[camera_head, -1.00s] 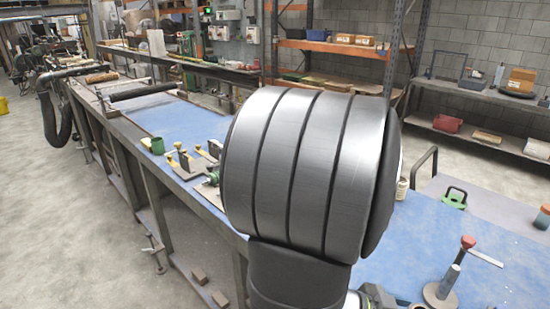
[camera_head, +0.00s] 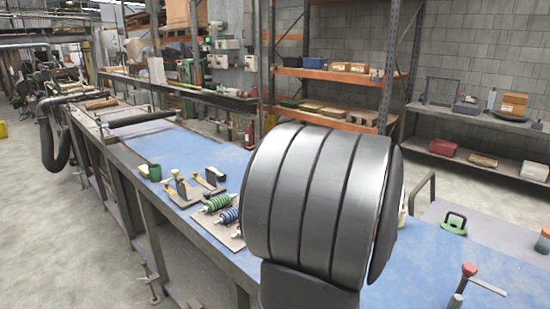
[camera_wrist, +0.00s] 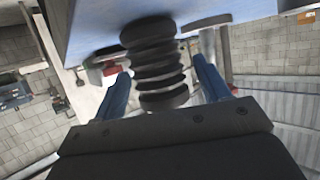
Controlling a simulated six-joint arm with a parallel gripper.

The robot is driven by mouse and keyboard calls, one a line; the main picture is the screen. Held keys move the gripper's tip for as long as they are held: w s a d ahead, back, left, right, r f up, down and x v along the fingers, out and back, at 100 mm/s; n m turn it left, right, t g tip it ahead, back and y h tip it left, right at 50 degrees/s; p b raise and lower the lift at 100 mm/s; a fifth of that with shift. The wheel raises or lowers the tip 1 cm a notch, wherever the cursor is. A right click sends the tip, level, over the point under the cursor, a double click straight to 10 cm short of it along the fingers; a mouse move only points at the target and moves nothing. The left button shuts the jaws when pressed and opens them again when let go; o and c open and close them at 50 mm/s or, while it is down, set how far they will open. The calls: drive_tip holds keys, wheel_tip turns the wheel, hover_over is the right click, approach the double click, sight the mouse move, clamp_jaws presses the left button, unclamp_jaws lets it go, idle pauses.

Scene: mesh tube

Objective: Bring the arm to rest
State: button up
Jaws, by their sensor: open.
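In the wrist view my gripper (camera_wrist: 161,68) shows two blue fingers spread well apart. A dark ribbed bellows-like piece (camera_wrist: 155,62) stands between them in the picture; I cannot tell whether it is within the jaws or beyond them. No contact with either finger is visible. In the head view a large grey banded link of my arm fills the centre right and hides my gripper.
The long blue-topped bench (camera_head: 440,255) runs beneath. On it are green and blue ribbed rollers (camera_head: 216,203), yellow-handled tools (camera_head: 183,187), a green cup (camera_head: 155,173), a green-handled item (camera_head: 454,222) and a red-topped post (camera_head: 466,275). Shelves (camera_head: 470,115) stand behind.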

drive_tip(key=shift+v, duration=5.45)
drive_tip(key=shift+x, duration=6)
drive_tip(key=shift+r, duration=1.95)
drive_tip(key=shift+s+r, duration=0.25)
drive_tip(key=shift+r, duration=0.05)
drive_tip(key=s+r, duration=0.4)
drive_tip(key=s, duration=0.3)
drive_tip(key=shift+s+d+r, duration=0.15)
drive_tip(key=shift+s+d, duration=0.05)
drive_tip(key=shift+d, duration=0.2)
drive_tip(key=shift+w+a+f, duration=0.15)
drive_tip(key=shift+w+f, duration=0.65)
drive_tip(key=shift+w, duration=0.5)
drive_tip(key=shift+w+a+f, duration=0.15)
drive_tip(key=shift+w+f, duration=0.6)
drive_tip(key=shift+w, duration=0.5)
drive_tip(key=shift+w+a+f, duration=0.15)
drive_tip(key=shift+w+f, duration=0.65)
drive_tip(key=shift+w, duration=0.5)
drive_tip(key=shift+f, duration=0.75)
